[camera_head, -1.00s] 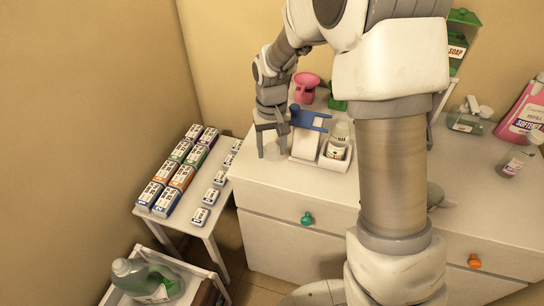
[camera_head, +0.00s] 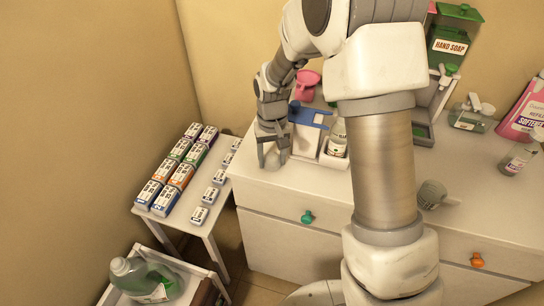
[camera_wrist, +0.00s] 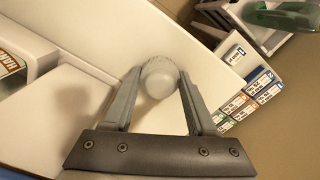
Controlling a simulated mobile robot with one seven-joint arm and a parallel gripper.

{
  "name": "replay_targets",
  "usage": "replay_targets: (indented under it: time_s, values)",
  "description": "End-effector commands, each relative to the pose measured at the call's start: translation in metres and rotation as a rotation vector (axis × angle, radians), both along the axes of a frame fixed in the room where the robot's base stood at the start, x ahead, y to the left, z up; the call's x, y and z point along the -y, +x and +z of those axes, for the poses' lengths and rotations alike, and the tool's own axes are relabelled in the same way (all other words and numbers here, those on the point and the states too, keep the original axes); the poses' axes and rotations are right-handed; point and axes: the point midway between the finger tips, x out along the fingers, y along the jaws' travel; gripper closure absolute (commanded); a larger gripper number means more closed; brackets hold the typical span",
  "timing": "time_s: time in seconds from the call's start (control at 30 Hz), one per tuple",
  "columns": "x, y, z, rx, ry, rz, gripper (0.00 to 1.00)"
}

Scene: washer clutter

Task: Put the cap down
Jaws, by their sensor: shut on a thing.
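The cap (camera_wrist: 159,78) is a round, whitish, translucent piece between my fingertips in the wrist view. In the head view the cap (camera_head: 272,162) is small and faint, low between the fingers, at the left end of the white counter (camera_head: 420,222). My gripper (camera_head: 273,152) is shut on the cap and points down; it also shows in the wrist view (camera_wrist: 158,85). The cap is at or just above the counter top; I cannot tell whether it touches.
A white tray (camera_head: 333,161) with a bottle (camera_head: 337,138) and a blue-topped item (camera_head: 310,117) stands just right of my gripper. A pink item (camera_head: 307,84) is behind. A lower side table (camera_head: 190,222) with several small boxes is left. The counter's front middle is clear.

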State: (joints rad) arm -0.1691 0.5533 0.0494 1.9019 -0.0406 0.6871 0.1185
Motion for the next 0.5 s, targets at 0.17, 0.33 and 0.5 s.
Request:
replay_targets:
  time_s: [0.17,0.33,0.5]
  values:
    - [0.0000,0.0000,0.0006,0.000,0.000,0.000,0.16]
    - [0.0000,0.0000,0.0007,0.000,0.000,0.000,0.12]
    - [0.0000,0.0001,0.0026,0.000,0.000,0.000,0.12]
